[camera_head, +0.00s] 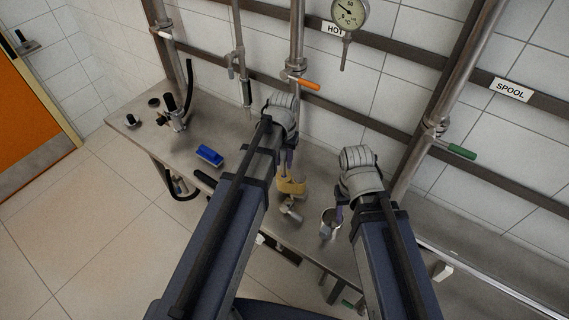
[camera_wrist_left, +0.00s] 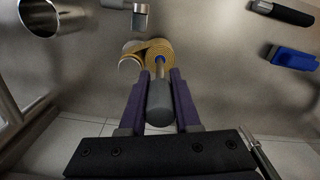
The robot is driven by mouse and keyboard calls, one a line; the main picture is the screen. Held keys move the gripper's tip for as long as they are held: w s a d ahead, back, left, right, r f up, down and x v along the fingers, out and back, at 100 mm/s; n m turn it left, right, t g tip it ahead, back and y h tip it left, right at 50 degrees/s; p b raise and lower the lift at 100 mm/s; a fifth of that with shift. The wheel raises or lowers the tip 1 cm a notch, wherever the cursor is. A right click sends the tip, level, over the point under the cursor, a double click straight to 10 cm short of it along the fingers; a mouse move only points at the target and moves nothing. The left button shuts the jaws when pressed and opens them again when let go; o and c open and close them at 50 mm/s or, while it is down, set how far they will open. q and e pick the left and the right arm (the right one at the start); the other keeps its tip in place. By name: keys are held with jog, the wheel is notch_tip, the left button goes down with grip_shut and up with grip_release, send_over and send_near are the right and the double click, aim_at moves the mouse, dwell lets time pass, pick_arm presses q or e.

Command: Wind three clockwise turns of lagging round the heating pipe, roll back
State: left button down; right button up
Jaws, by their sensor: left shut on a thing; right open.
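My left gripper (camera_head: 288,163) is shut on the grey handle (camera_wrist_left: 160,102) of the yellow lagging roll (camera_head: 291,187). The roll (camera_wrist_left: 158,50) has a blue core and sits just beyond the fingertips in the left wrist view. A yellow band reaches left from it to a pale round part (camera_wrist_left: 129,66); whether it goes fully round that part cannot be told. The vertical pipe by the HOT label (camera_head: 297,50) has an orange-handled valve (camera_head: 303,83); its lower part is hidden behind my left wrist. My right gripper (camera_head: 340,205) is open beside a steel cup (camera_head: 329,226), its fingers partly hidden.
The cup (camera_wrist_left: 38,14) and a metal fitting (camera_wrist_left: 140,18) also show in the left wrist view. A blue brush (camera_head: 209,155) and a black clamp stand (camera_head: 178,118) are on the bench (camera_head: 235,175) to the left. A green-handled valve (camera_head: 460,151) juts out at right.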

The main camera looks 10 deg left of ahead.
pick_arm(q)
jog(key=w, duration=0.3)
jog(key=shift+d, duration=0.4)
jog(key=shift+w+d, duration=1.15)
jog(key=shift+d, duration=0.1)
